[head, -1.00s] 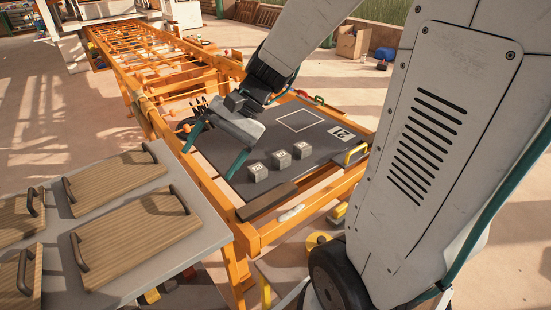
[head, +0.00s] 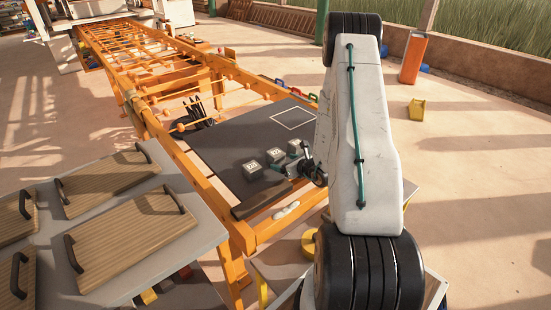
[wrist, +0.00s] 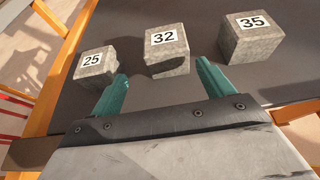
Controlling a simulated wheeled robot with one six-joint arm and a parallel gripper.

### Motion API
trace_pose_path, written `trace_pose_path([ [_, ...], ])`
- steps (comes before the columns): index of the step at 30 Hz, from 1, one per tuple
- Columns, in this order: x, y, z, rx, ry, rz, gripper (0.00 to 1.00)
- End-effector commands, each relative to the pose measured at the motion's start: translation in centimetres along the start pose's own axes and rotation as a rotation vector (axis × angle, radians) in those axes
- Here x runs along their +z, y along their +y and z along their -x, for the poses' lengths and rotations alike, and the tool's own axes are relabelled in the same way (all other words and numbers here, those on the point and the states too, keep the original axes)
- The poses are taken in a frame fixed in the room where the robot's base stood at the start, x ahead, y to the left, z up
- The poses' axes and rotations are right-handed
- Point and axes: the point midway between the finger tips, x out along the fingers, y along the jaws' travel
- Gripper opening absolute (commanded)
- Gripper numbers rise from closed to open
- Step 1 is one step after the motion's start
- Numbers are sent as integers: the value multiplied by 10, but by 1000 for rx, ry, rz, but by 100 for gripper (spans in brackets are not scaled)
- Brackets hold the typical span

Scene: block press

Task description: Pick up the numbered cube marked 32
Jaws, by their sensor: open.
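The cube marked 32 (wrist: 167,54) is a grey stone-like block in the middle of a row of three on the dark table top. It also shows in the head view (head: 275,156). The cube marked 25 (wrist: 95,64) is to its left and the cube marked 35 (wrist: 252,40) to its right in the wrist view. My gripper (wrist: 161,70) is open, with its two teal fingers apart and nothing between them. Cube 32 lies just ahead of the opening, between the fingertips' lines. I cannot tell how high the fingertips are above the table.
The dark table top (head: 235,140) sits in an orange frame (head: 212,195), with a white outlined square (head: 294,118) farther back. A dark bar (head: 262,200) lies along the near edge. A grey table with wooden boards (head: 118,235) stands at the left.

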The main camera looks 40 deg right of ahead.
Motion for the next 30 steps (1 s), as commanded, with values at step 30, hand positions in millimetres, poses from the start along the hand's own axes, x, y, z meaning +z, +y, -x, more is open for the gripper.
trace_pose_path([
  [30,1,-12,-79,-38,3,-21,66],
])
